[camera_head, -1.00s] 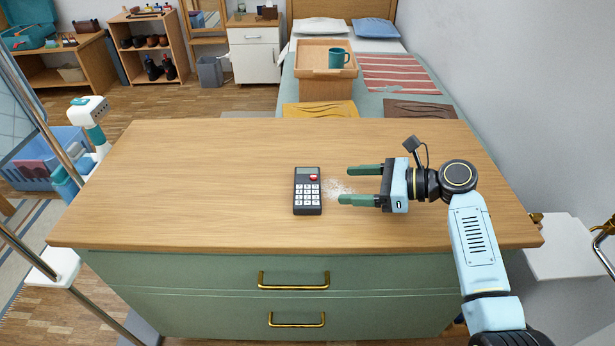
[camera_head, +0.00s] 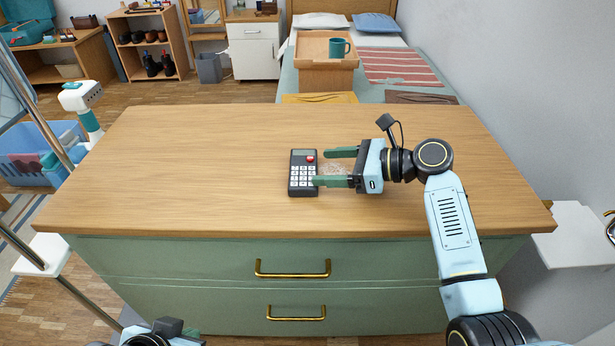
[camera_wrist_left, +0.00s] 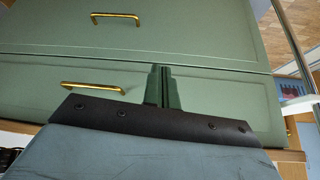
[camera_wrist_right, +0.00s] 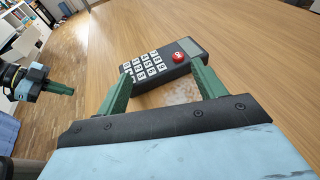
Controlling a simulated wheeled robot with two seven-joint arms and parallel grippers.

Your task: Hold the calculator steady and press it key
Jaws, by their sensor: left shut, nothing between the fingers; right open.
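The dark calculator (camera_head: 303,188) lies flat on the wooden top, with white keys and one red key (camera_head: 310,158). My right gripper (camera_head: 319,167) is open at its right side, fingers pointing left. The nearer fingertip overlaps the calculator's right edge in the head view; I cannot tell whether it touches. In the right wrist view the calculator (camera_wrist_right: 160,64) lies at and between the fingertips, its red key (camera_wrist_right: 179,57) clear. My left gripper (camera_wrist_left: 162,70) is shut and empty, in front of the green drawers. Only part of its arm shows at the head view's bottom edge.
The wooden top (camera_head: 180,170) is otherwise clear, except for a pale speckled patch (camera_head: 333,169) right of the calculator. Green drawers with brass handles (camera_head: 293,275) are below its front edge.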

